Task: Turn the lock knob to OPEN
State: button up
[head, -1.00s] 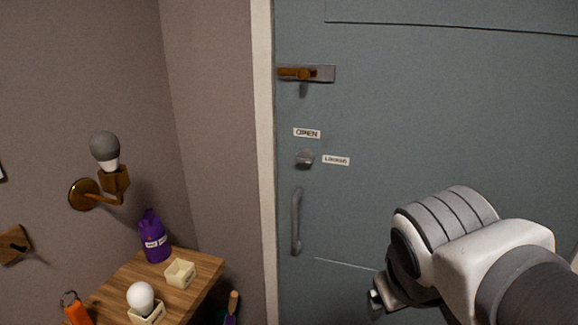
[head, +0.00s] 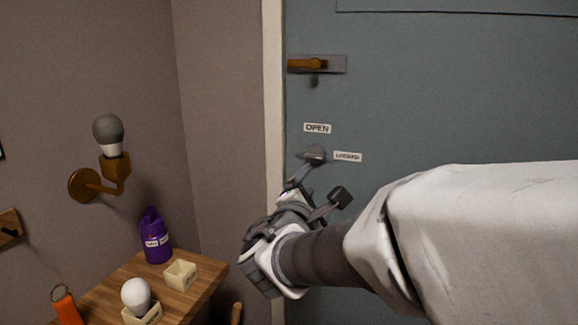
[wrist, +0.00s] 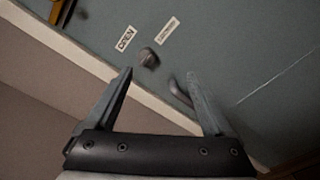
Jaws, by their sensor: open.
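The lock knob (head: 314,154) is a small grey knob on the blue-grey door. In the head view the OPEN label (head: 317,128) is above it and the LOCKED label (head: 347,156) is to its right. My gripper (head: 322,182) is open and empty, in front of the door just below the knob in the picture. In the wrist view the knob (wrist: 149,58) lies beyond the fingertips, roughly between their lines, with a gap to it. The knob's pointing direction is too small to tell.
A brass latch (head: 312,64) sits higher on the door. At left, a wooden table (head: 205,272) holds a purple bottle (head: 156,238), a white bulb (head: 136,294) and small boxes.

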jog(key=a+n+y, duration=0.1)
jog(key=a+n, duration=0.1)
jog(key=a, duration=0.1)
send_near(315, 157)
jog(key=shift+t, duration=0.4)
jog(key=x, duration=0.9)
jog(key=shift+w+d+f, duration=0.1)
jog(key=shift+w+f, duration=0.2)
jog(key=shift+c, duration=0.4)
jog(key=c, duration=1.3)
